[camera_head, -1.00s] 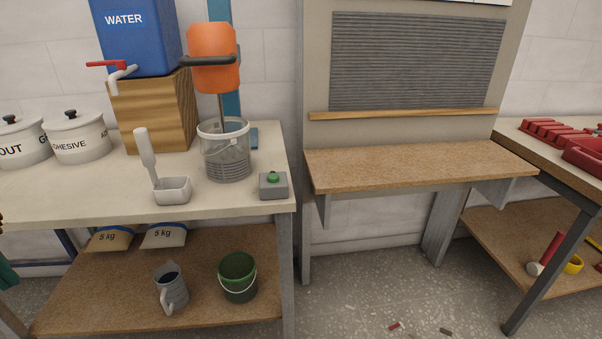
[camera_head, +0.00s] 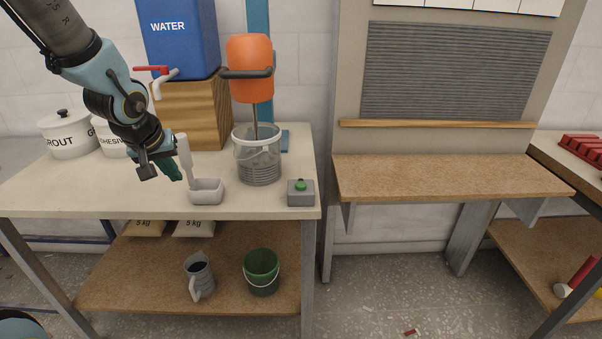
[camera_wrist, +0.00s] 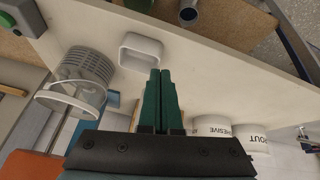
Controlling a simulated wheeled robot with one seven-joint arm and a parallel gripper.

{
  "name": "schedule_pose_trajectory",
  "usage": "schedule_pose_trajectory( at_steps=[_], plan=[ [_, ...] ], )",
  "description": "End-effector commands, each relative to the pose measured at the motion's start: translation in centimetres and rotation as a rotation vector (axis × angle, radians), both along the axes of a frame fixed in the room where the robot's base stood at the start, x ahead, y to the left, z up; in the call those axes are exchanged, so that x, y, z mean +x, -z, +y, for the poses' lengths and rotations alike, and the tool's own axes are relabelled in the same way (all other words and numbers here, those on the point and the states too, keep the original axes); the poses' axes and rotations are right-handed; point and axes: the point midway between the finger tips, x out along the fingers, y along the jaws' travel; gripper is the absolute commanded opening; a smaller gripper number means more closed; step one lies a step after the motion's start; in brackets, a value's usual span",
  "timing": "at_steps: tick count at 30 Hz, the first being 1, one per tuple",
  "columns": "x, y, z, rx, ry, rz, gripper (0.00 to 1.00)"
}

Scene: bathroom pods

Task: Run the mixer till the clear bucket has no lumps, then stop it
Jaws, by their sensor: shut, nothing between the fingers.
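The clear bucket (camera_head: 258,160) stands upright on the pale bench, with a grey ribbed lower part; I cannot tell whether its contents have lumps. The orange mixer (camera_head: 249,70) stands over it with its shaft reaching down into the bucket. A grey box with a green button (camera_head: 301,192) sits at the bench's front right corner. My gripper (camera_head: 175,172) is shut and empty, above the bench left of the white scoop (camera_head: 207,191). In the wrist view the shut green fingers (camera_wrist: 160,80) point toward the bench, with the bucket (camera_wrist: 78,82) to their left.
A blue water tank (camera_head: 178,40) with a red-handled tap sits on a wooden block (camera_head: 190,115). Grout (camera_head: 68,138) and adhesive pots stand behind my arm. A grey jug (camera_head: 200,277) and green bucket (camera_head: 262,270) stand on the lower shelf. A bare wooden shelf (camera_head: 450,178) is at right.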

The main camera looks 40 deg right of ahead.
Motion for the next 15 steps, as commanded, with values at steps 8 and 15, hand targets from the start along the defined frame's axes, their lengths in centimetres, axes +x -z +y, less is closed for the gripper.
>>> schedule_pose_trajectory(
  at_steps=[8,15],
  plan=[
    [-6.1,-3.3,-16.7,-0.266,0.25,0.053,0.0],
    [-11.7,-4.8,-23.5,-0.397,0.368,0.145,0.0]
  ],
)
